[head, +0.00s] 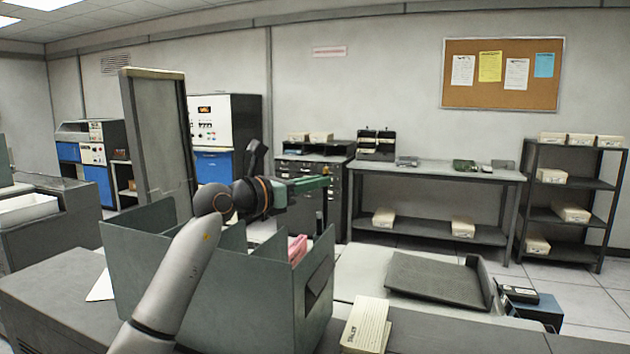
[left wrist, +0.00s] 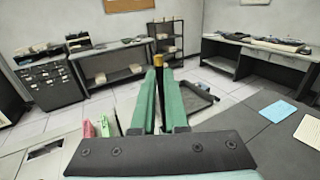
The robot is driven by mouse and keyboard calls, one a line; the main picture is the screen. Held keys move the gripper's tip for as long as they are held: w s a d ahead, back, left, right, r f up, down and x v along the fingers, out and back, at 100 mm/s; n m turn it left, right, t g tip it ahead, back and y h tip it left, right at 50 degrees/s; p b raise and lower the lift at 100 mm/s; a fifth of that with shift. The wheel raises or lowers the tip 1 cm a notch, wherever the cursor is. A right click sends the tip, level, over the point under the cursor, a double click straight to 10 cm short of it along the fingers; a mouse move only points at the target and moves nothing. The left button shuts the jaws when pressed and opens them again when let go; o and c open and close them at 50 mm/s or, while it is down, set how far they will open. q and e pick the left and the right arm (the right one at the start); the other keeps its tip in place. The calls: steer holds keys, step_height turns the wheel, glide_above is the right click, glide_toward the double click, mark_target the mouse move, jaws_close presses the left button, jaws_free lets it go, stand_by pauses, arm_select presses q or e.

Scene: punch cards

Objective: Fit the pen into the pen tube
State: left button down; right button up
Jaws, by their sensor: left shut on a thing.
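My left gripper (head: 312,184) has green fingers and is above the right part of a grey-green divided box. In the left wrist view, its fingers (left wrist: 164,112) are closed around a thin dark pen (left wrist: 159,76) with a gold-coloured end. The pen stands roughly upright between the fingers, and the gold end sticks out past them. In the head view the pen is small, and its lower end is hard to tell from the background. I cannot make out the pen tube with certainty in either view. My right gripper is not in view.
The grey-green box (head: 205,312) has dividers, with pink cards (head: 297,249) inside. A cream card stack (head: 366,325) lies to its right. A dark tray (head: 436,279) lies beyond it. A tall grey panel (head: 158,140) stands behind my arm. Shelves (head: 568,216) stand far right.

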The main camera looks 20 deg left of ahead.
arm_select(q)
steer(key=shift+f+b, duration=0.8)
steer(key=shift+f, duration=0.75)
steer(key=c, duration=0.9)
jaws_free()
steer(key=shift+o, duration=0.2)
steer(key=shift+s+a, duration=0.1)
steer(key=b+v, duration=0.3)
steer(key=v, duration=0.9)
